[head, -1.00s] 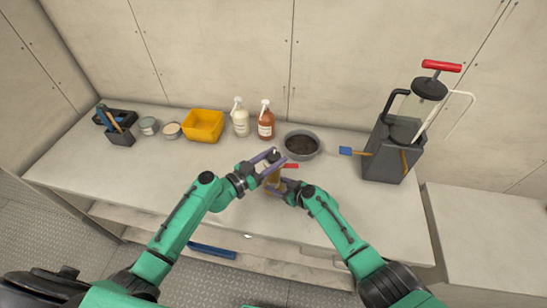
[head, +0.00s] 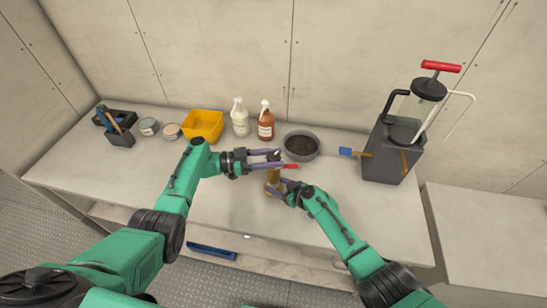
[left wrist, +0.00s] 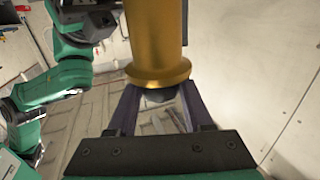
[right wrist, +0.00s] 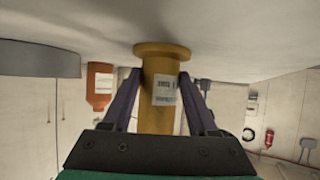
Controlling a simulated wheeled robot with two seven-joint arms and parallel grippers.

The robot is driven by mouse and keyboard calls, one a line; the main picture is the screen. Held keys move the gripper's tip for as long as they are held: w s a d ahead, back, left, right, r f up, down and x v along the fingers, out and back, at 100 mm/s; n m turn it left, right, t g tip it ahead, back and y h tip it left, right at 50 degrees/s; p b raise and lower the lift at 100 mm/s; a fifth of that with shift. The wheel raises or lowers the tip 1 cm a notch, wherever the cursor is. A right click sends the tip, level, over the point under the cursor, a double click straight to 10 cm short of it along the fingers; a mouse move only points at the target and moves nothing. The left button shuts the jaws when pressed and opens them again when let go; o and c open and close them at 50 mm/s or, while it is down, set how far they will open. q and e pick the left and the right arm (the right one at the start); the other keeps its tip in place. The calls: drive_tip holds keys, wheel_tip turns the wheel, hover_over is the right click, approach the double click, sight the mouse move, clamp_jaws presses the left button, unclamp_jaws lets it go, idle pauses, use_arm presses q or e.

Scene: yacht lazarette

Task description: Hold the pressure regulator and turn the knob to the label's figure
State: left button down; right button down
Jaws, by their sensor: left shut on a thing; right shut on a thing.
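The pressure regulator (head: 273,177) is a brass cylinder standing upright on the worktop in the middle of the head view. My right gripper (head: 278,188) is shut on its body from the right, low down. In the right wrist view the brass body (right wrist: 159,118) carries a white label (right wrist: 164,90); its print is upside down and too small to read. My left gripper (head: 279,161) is shut on the dark knob at the top. In the left wrist view the knob (left wrist: 158,96) sits between the fingers, beyond the brass flange (left wrist: 158,72), mostly hidden.
A grey bowl (head: 302,156) stands close behind. Two spray bottles (head: 241,121), (head: 266,124) and a yellow bin (head: 203,123) stand at the back. A dark container with a pump (head: 388,158) is on the right. A red piece (head: 290,167) shows beside the regulator. The front left worktop is clear.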

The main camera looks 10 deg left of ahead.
use_arm(q)
drive_tip(key=shift+s+d+f, duration=0.1)
drive_tip(key=shift+s+f, duration=0.05)
drive_tip(key=shift+s, duration=0.05)
drive_tip(key=shift+c, duration=1.4)
unclamp_jaws()
drive_tip(key=v, duration=1.2)
drive_tip(key=shift+w, duration=0.1)
